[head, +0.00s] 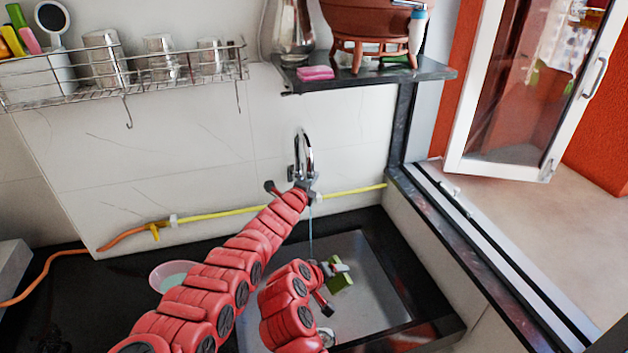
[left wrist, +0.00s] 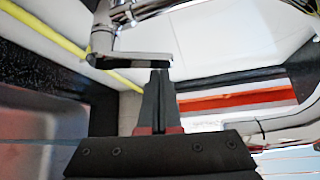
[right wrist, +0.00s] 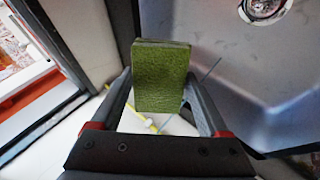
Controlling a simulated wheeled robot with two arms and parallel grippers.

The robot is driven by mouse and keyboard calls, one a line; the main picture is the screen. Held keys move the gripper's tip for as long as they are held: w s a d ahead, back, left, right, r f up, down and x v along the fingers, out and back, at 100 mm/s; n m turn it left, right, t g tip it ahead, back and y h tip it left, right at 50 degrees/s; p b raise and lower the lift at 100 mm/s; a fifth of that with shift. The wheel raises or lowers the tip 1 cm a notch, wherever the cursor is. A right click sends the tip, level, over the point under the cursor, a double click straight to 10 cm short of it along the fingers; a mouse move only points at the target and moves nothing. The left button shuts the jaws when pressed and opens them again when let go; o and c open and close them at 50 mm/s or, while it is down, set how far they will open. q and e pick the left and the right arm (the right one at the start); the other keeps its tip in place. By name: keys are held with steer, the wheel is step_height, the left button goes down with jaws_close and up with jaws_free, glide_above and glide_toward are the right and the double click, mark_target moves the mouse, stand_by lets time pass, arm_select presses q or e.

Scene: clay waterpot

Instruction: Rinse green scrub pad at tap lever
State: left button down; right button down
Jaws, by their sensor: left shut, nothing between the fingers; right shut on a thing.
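The chrome tap (head: 304,150) stands at the wall behind the sink (head: 375,290). A thin stream of water (head: 311,228) falls from it. My left gripper (head: 308,190) is at the tap, shut and empty. In the left wrist view its closed fingertips (left wrist: 160,76) are right at the tap lever (left wrist: 130,60); I cannot tell whether they touch. My right gripper (head: 328,284) is low over the sink, shut on the green scrub pad (head: 341,285). The pad also shows between the fingers in the right wrist view (right wrist: 161,78). The pad appears beside the stream; contact with the water is unclear.
A yellow hose (head: 230,212) runs along the wall behind the sink. A pink bowl (head: 172,272) stands on the dark counter left of the sink. Above are a wire rack (head: 130,75) and a shelf (head: 425,72) holding a clay pot (head: 362,22). An open window (head: 530,90) is on the right.

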arm_select(q)
steer(key=shift+w+r, duration=0.1)
arm_select(e)
steer(key=shift+f, duration=0.1)
stand_by(0.3)
steer(key=shift+f+b, duration=0.55)
steer(key=shift+b, duration=0.05)
arm_select(q)
steer(key=n, duration=0.1)
steer(key=a+t, duration=0.1)
steer(key=a+n+t+h, duration=0.1)
steer(key=shift+s+r+n, duration=0.3)
steer(key=shift+d, duration=0.15)
arm_select(e)
steer(key=shift+f, duration=0.1)
